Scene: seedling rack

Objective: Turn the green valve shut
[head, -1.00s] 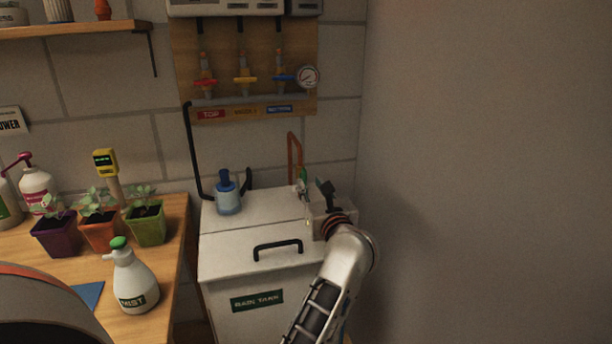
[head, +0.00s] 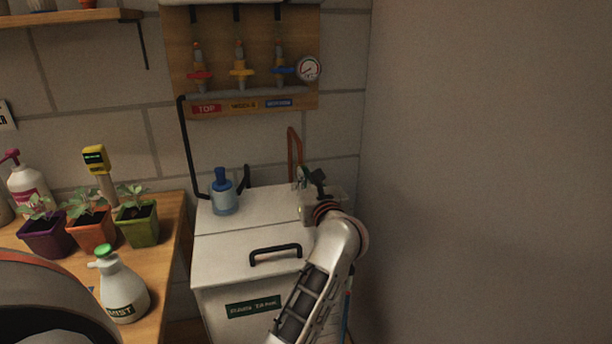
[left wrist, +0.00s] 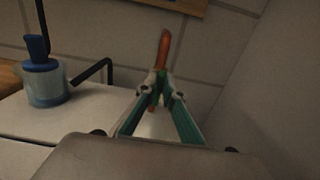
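A narrow green piece appears between the tips; the valve's angle is hard to tell. My right gripper is in neither view.
A blue-capped bottle (head: 223,193) stands on the tank, left of my arm. A bare wall (head: 480,170) is close on the right. Red, yellow and blue valves hang on a wooden board (head: 216,38) above.

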